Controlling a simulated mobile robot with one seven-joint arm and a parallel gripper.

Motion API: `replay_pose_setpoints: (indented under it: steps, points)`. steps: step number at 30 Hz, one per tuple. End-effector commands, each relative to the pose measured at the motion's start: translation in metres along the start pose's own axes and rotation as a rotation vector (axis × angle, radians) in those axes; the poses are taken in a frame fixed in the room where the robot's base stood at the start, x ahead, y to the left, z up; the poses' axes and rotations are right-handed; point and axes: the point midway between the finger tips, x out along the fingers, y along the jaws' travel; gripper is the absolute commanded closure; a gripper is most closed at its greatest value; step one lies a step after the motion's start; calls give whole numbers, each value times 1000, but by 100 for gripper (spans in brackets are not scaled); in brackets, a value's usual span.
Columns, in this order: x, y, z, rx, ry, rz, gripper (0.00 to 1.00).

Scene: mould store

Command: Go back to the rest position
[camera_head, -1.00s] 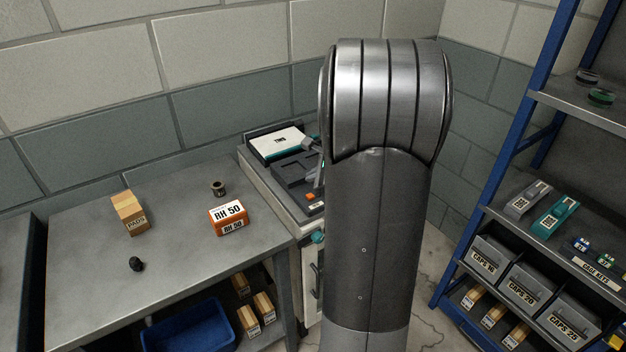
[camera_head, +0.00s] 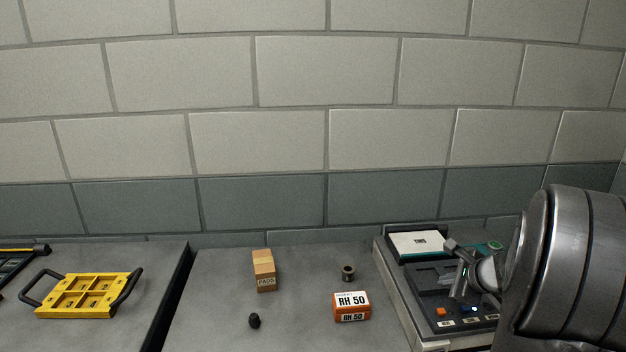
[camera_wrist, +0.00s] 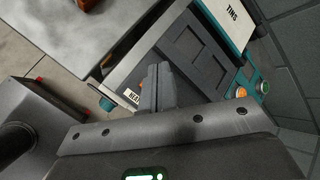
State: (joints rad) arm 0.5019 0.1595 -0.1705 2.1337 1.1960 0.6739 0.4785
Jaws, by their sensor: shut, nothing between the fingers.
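My gripper (camera_head: 459,286) shows at the right of the head view, in front of the bench machine (camera_head: 398,300) and partly hidden by my arm. In the wrist view the two grey fingers of my gripper (camera_wrist: 157,90) lie together, shut and empty. Behind them is the machine's dark recessed top (camera_wrist: 195,55). I cannot tell the exact gap between the fingers and the machine.
On the bench stand a PADS carton (camera_head: 263,270), an orange RH 50 box (camera_head: 351,307), a small dark cup (camera_head: 348,272) and a black knob-like piece (camera_head: 254,321). A yellow tray (camera_head: 88,295) lies on the left bench. A block wall stands behind.

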Motion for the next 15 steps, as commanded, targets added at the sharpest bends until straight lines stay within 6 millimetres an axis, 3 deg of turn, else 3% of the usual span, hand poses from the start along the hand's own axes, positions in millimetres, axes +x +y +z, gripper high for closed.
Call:
replay_pose_setpoints:
  steps: [5, 9, 15]
  points:
    - [-26, 31, 68, -307, -52, 74, 100]
    - [-53, 68, 116, -604, -86, 144, 100]
    - [-93, 123, 160, -1023, -113, 226, 100]
